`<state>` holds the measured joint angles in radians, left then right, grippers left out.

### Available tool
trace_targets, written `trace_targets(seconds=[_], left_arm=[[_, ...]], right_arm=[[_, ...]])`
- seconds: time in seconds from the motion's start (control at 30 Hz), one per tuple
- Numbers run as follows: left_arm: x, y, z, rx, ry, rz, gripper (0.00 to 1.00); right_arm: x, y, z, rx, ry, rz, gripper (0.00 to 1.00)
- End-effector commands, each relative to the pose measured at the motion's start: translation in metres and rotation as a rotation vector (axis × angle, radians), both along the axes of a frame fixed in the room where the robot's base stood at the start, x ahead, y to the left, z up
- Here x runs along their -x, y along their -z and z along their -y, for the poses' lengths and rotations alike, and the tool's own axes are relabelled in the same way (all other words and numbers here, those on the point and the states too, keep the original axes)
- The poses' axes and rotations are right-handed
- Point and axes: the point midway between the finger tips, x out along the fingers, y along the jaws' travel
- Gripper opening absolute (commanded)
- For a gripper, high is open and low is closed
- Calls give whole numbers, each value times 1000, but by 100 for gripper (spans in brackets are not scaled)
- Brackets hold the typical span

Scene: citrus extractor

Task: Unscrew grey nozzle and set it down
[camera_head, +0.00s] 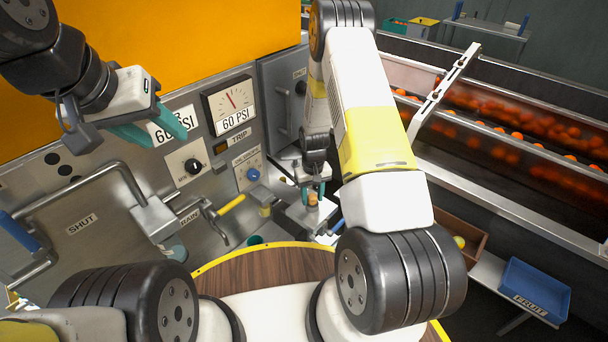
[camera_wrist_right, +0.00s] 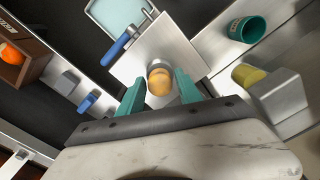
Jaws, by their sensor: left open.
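A small round amber-topped piece (camera_head: 312,199) with a grey ring stands on a pale metal block (camera_head: 299,214). The wrist view shows it from above (camera_wrist_right: 160,80) on a grey square plate (camera_wrist_right: 131,67). I cannot tell whether this grey-ringed piece is the grey nozzle; no other clear nozzle shows. My right gripper (camera_head: 313,189) is above it, with a teal finger on each side. In the right wrist view the fingers (camera_wrist_right: 161,91) stand apart with a gap beside the piece. My left gripper (camera_head: 150,129) is open and empty before the panel, upper left.
A blue-handled lever (camera_wrist_right: 117,48) sits beside the plate. A yellow-ended grey fitting (camera_wrist_right: 252,77) and green cup (camera_wrist_right: 247,28) lie to the right. The panel has a gauge (camera_head: 232,103), a bent handle (camera_head: 95,180) and a yellow lever (camera_head: 231,204). A blue fruit bin (camera_head: 535,288) is lower right.

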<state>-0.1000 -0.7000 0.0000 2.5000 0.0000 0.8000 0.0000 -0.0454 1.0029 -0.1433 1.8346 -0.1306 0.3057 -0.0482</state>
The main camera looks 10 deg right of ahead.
Motion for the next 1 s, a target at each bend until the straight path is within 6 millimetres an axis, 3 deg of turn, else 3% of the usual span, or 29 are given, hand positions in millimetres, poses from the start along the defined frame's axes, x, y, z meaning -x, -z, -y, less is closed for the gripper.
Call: trace_targets(seconds=[0.17, 0.53, 0.63, 0.83, 0.87, 1.0], left_arm=[[0, 0, 0, 0, 0, 0, 46], [0, 0, 0, 0, 0, 0, 46], [0, 0, 0, 0, 0, 0, 46], [0, 0, 0, 0, 0, 0, 46], [0, 0, 0, 0, 0, 0, 46], [0, 0, 0, 0, 0, 0, 46]], right_arm=[[0, 0, 0, 1, 99, 0, 41], [0, 0, 0, 1, 942, 0, 41], [0, 0, 0, 1, 1038, 0, 41], [0, 0, 0, 0, 1054, -1, 41], [0, 0, 0, 0, 1054, -1, 39], [0, 0, 0, 0, 1052, 0, 12]])
